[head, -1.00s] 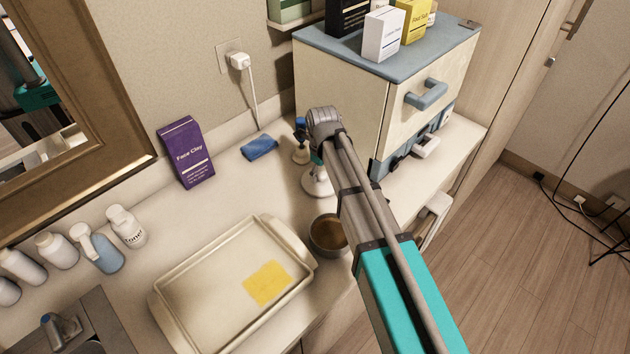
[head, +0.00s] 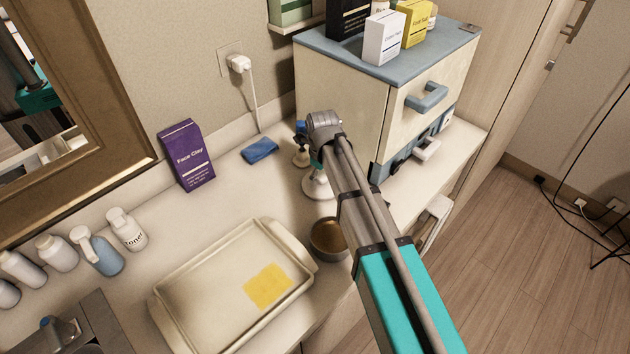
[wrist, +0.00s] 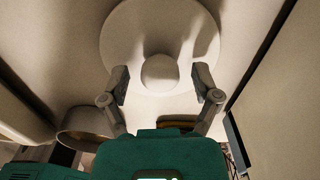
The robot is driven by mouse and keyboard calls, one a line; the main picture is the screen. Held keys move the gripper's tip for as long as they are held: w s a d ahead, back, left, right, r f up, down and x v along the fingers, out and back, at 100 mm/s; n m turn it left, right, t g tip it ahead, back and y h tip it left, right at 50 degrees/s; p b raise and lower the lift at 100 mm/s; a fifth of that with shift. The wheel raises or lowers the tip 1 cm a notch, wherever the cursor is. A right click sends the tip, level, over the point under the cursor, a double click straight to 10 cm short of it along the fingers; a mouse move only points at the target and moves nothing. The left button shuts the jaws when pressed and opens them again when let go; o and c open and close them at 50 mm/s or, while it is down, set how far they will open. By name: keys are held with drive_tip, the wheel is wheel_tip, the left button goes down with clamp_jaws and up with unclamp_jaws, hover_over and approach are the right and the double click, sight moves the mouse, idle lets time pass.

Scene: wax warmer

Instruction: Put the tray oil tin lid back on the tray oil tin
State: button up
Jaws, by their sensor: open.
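A pale round disc with a rounded knob in its middle (wrist: 160,72) fills the upper middle of the wrist view; it looks like the tin lid, though I cannot be sure. My gripper (wrist: 161,84) is open, one finger on each side of the knob, with gaps visible. In the head view the white disc (head: 318,187) sits on the counter, partly hidden by my arm, which also hides my fingertips. An open round metal tin (head: 328,238) with brown contents stands in front of it, beside the tray, probably the oil tin. A round vessel (wrist: 85,122) shows at left in the wrist view.
A beige tray (head: 190,290) with a yellow cloth (head: 268,285) lies left of the tin. A cream cabinet (head: 345,85) stands close on the right. A blue cloth (head: 260,151), a purple box (head: 187,155) and several bottles (head: 126,230) line the wall side.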

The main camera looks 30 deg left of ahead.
idle(0.5)
clamp_jaws()
